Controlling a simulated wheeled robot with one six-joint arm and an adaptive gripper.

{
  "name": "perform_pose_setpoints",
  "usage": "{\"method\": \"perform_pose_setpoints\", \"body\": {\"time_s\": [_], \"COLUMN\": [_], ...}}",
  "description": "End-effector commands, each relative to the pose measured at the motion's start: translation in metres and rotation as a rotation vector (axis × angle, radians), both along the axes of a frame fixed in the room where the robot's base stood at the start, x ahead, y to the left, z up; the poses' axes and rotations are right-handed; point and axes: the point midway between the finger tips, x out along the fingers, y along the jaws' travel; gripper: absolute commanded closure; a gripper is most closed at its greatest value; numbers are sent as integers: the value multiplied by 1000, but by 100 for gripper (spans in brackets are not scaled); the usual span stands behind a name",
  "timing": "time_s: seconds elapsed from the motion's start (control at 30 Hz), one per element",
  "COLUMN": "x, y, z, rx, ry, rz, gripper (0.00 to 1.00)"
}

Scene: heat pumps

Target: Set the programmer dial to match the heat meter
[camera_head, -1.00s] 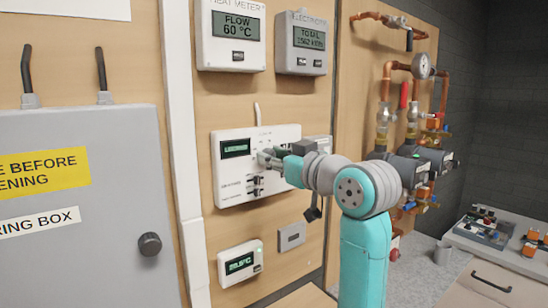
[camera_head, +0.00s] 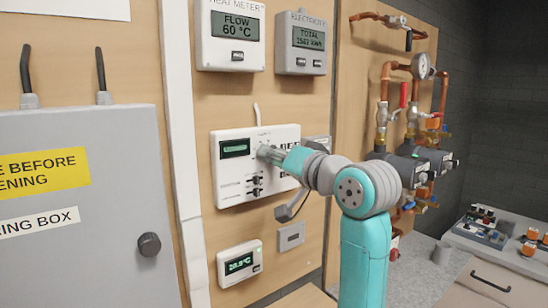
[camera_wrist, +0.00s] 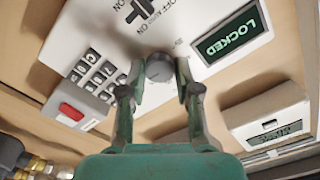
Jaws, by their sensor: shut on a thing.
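The heat meter (camera_head: 231,36) is at the top in the head view, and its display reads FLOW 60 °C. The white programmer (camera_head: 232,190) is on the board below it. Its green display reads LOCKED in the wrist view (camera_wrist: 232,35). The round grey dial (camera_wrist: 159,67) is between the fingertips of my gripper (camera_wrist: 158,80), which is shut on it. In the head view my gripper (camera_head: 266,153) covers the dial. A keypad (camera_wrist: 99,74) and switches marked ON and OFF (camera_wrist: 140,10) are on the programmer's face.
An electricity meter (camera_head: 300,42) is right of the heat meter. A thermostat (camera_head: 239,263) is below the programmer. A grey box with a knob (camera_head: 149,244) is at left. Copper pipes and valves (camera_head: 410,120) are at right, behind my arm.

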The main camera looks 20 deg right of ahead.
Motion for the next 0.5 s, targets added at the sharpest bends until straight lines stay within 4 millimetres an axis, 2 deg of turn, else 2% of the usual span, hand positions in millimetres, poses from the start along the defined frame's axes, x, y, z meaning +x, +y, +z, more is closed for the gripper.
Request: {"method": "perform_pose_setpoints", "body": {"time_s": [0.5], "x": [0], "y": [0], "z": [0], "rx": [100], "ry": [33], "rz": [-1], "gripper": [100]}}
